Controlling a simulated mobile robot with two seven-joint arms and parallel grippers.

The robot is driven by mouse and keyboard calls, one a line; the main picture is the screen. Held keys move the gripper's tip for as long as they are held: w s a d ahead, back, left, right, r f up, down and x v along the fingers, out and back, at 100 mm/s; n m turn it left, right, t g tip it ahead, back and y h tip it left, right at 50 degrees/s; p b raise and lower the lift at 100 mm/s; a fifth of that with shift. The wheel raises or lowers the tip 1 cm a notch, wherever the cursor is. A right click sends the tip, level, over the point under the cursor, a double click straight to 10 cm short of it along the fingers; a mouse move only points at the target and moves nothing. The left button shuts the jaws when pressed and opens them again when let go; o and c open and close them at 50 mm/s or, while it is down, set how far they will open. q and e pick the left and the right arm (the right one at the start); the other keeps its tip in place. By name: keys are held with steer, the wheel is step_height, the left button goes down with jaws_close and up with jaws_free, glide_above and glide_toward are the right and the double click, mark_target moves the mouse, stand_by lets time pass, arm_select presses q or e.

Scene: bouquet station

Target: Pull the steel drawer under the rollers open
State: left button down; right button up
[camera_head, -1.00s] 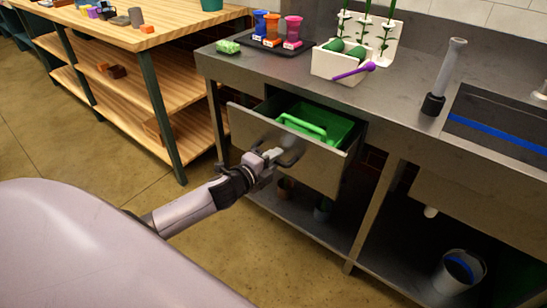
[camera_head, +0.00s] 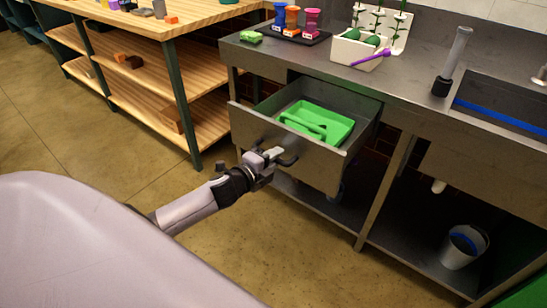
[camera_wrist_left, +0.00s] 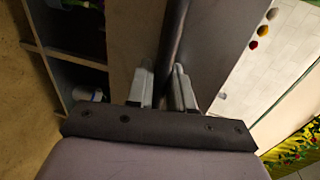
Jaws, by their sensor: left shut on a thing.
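The steel drawer (camera_head: 300,150) hangs under the steel counter and stands well out from it. A green tray with a handle (camera_head: 318,122) lies inside it. My left gripper (camera_head: 274,157) is at the drawer's front, shut on the dark bar handle (camera_head: 289,160). In the left wrist view the two fingers (camera_wrist_left: 165,88) sit on either side of the dark bar (camera_wrist_left: 178,35), with the drawer front behind it. My right gripper is not in view.
Colored rollers (camera_head: 294,18) stand on a dark mat on the steel counter (camera_head: 400,82). A wooden shelf table (camera_head: 190,20) is at the left. A white bucket (camera_head: 462,246) stands on the lower shelf at the right. The floor before the drawer is clear.

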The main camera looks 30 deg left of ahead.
arm_select(q)
steer(key=c, duration=1.2)
jaws_free()
steer(key=shift+v, duration=3.55)
steer(key=shift+a, duration=0.1)
steer(key=s+d+f+n+g+p, duration=0.1)
steer(key=s+d+f+n, duration=0.1)
steer(key=s+d+n, duration=0.2)
steer(key=s+d+f+n+g+p, duration=0.2)
steer(key=s+d+n, duration=0.3)
steer(key=s+n, duration=0.2)
steer(key=s+d+f+n+g+h+p, duration=0.1)
steer(key=s+d+f+n+g+p, duration=0.1)
steer(key=s, duration=0.6)
steer(key=shift+s+d+f+n, duration=0.1)
steer(key=shift+d+f+n, duration=0.2)
steer(key=shift+d+n, duration=0.5)
steer(key=shift+s+d+f+n, duration=0.1)
steer(key=shift+d+f+n, duration=0.3)
steer(key=shift+n, duration=0.7)
